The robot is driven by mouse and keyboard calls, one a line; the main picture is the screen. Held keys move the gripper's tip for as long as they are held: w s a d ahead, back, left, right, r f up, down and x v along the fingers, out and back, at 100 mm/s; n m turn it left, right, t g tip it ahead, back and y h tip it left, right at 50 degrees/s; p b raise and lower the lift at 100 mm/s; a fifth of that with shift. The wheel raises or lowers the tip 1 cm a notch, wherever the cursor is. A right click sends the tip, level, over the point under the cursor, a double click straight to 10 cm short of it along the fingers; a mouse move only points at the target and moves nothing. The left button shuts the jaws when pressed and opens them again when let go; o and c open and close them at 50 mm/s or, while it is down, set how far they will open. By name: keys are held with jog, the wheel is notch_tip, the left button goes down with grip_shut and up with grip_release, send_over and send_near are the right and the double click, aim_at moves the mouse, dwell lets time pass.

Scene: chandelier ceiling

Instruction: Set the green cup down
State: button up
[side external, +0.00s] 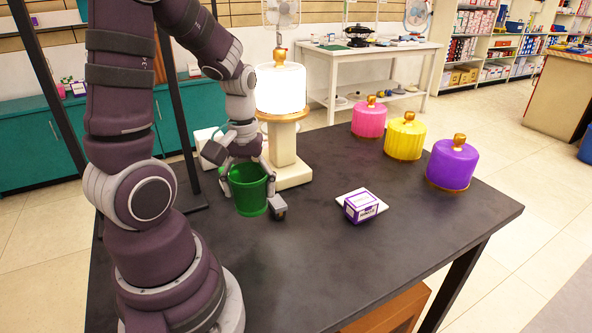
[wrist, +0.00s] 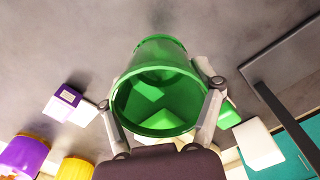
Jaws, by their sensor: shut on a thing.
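The green cup (side external: 249,190) is low over the dark table, its open top facing up toward my wrist. My gripper (side external: 254,196) is shut on it, with one finger on each side of the cup. In the wrist view the cup (wrist: 155,88) fills the middle, between the two grey fingers (wrist: 160,100). Lighter green patches show inside it. I cannot tell whether the cup's bottom touches the table or hangs just above it.
A lit white canister (side external: 281,90) on a pale stand (side external: 284,147) is close behind my gripper. A purple-white box (side external: 361,205) lies to the right. Pink (side external: 369,118), yellow (side external: 405,138) and purple (side external: 452,164) canisters line the far right edge. The table's front middle (side external: 320,260) is clear.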

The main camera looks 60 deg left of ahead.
jog(key=d+f+m, duration=0.1)
jog(key=d+m, duration=0.3)
jog(key=d+f+m, duration=0.1)
jog(key=d+m, duration=0.3)
jog(key=w+d+m, duration=0.1)
jog(key=d+m, duration=0.2)
jog(key=d, duration=0.1)
jog(key=shift+d+f+m, duration=0.1)
jog(key=shift+f+m, duration=0.3)
jog(key=w, duration=0.5)
jog(key=w+d+f, duration=0.1)
jog(key=w, duration=0.9)
jog(key=shift+w+d+f, duration=0.2)
jog(key=shift+f, duration=0.1)
jog(key=shift+w+f, duration=0.2)
jog(key=shift+f, duration=1.55)
jog(key=o, duration=1.2)
jog(key=shift+f, duration=0.1)
jog(key=shift+c, duration=0.2)
